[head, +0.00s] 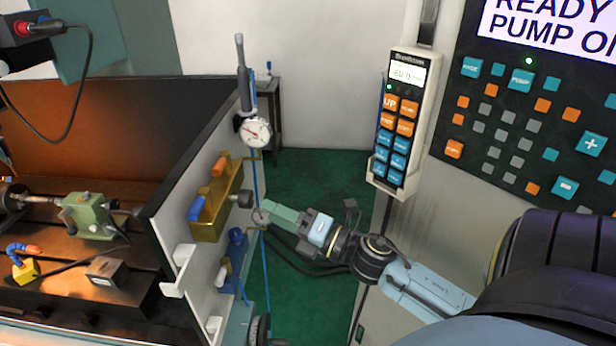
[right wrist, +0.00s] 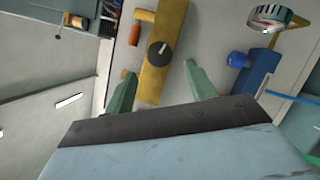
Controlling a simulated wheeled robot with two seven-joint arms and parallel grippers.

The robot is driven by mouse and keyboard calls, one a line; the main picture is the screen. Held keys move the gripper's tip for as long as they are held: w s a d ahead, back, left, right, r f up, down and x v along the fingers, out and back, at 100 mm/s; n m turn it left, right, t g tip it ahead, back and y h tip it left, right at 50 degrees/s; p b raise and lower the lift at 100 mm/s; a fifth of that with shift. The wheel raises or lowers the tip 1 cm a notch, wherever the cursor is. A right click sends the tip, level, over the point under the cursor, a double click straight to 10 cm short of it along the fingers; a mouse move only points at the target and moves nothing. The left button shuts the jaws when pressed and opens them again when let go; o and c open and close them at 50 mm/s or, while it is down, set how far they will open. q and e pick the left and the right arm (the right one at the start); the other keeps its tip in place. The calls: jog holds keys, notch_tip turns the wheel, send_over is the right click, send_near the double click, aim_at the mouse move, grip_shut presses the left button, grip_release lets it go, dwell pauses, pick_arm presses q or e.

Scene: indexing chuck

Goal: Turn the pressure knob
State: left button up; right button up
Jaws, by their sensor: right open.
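A dark round knob with a pale pointer bar (right wrist: 158,54) sits on a yellow block (right wrist: 172,30) in the right wrist view. In the head view the yellow block (head: 213,222) is on the side panel, and a small grey knob (head: 244,199) stands out from it. My right gripper (head: 268,212) is just right of that knob. In the right wrist view its two green fingers (right wrist: 160,85) are apart, with the knob beyond and between them. Nothing is between the fingers, and they appear clear of the knob. My left gripper is not in view.
A dial gauge (head: 256,132) is above the yellow block. A blue fitting (head: 238,245) is below. A keypad pendant (head: 398,125) hangs at right. Green floor (head: 320,180) is open between.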

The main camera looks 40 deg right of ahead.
jog(key=b+v, duration=0.1)
jog(key=v, duration=0.6)
jog(key=shift+s, duration=0.1)
jog(key=d+f+m+g+h+b, duration=0.1)
jog(key=d+f+m+h, duration=0.3)
jog(key=f, duration=0.6)
jog(key=f+m+g+h+b, duration=0.1)
jog(key=f+m+h, duration=0.1)
jog(key=f+m, duration=0.6)
jog(key=s+a+f+m+g+h, duration=0.1)
jog(key=s+f+m+g, duration=0.2)
jog(key=f, duration=0.7)
jog(key=s+f+m+g+h, duration=0.1)
jog(key=s+f+m+g, duration=0.1)
jog(key=f, duration=0.8)
jog(key=s+a+f+m+g+b, duration=0.1)
jog(key=s+a+f+m+g, duration=0.3)
jog(key=s+f, duration=0.7)
jog(key=s+a+f+m+g+y+b, duration=0.1)
jog(key=s+a+f+m+g, duration=0.3)
jog(key=s+f, duration=0.7)
jog(key=s+a+g, duration=0.2)
jog(key=s+a, duration=0.1)
jog(key=s, duration=0.1)
jog(key=shift+a+g, duration=0.3)
jog(key=shift+a, duration=0.1)
